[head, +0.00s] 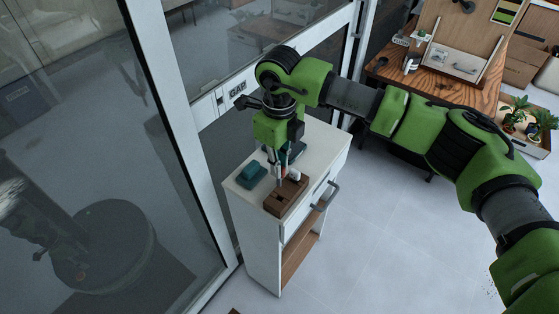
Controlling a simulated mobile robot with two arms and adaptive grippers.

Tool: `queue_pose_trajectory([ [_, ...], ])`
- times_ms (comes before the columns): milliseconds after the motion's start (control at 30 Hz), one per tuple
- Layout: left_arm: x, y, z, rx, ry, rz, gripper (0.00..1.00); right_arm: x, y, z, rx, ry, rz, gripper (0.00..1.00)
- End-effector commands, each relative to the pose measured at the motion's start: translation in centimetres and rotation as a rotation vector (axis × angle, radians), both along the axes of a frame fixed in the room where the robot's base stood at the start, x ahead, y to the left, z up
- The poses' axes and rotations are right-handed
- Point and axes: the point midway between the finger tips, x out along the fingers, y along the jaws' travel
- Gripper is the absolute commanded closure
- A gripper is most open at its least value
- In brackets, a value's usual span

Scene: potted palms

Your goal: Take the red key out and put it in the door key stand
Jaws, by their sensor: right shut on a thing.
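My right gripper (278,172) points down over the top of a narrow white cabinet (262,243). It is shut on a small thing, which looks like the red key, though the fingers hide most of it. Just below the fingertips is a brown wooden block with slots (285,197), which looks like a key stand, near the cabinet's front edge. I cannot tell whether the key is in a slot or just above it. A small white thing (294,174) shows beside the fingers. My left gripper is not in view.
A teal box (251,176) lies left of the block on the cabinet top. A glass door or wall with a white frame (186,135) stands close on the left. A wooden desk (456,89) and potted plants (540,120) are at the upper right. The tiled floor (390,240) is clear.

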Motion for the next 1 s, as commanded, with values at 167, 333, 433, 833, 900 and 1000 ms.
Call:
queue_pose_trajectory([
  [167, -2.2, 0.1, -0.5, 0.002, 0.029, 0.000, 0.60, 0.1, 0.0, 0.0, -0.002, -0.002, -0.001, 1.00],
  [333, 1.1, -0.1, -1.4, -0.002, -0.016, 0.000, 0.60, 0.0, -0.1, -0.7, -0.002, -0.001, -0.001, 1.00],
  [433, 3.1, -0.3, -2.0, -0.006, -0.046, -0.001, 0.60, 0.0, -0.1, -1.6, -0.002, -0.001, -0.001, 1.00],
  [833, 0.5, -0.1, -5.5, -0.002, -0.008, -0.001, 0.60, 0.1, -0.1, -5.2, -0.001, -0.002, -0.002, 1.00],
  [900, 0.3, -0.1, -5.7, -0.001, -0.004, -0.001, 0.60, 0.1, -0.1, -5.5, -0.001, -0.002, -0.002, 1.00],
  [1000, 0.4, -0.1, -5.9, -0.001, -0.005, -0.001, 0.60, 0.1, -0.1, -5.6, -0.001, -0.002, -0.002, 1.00],
])
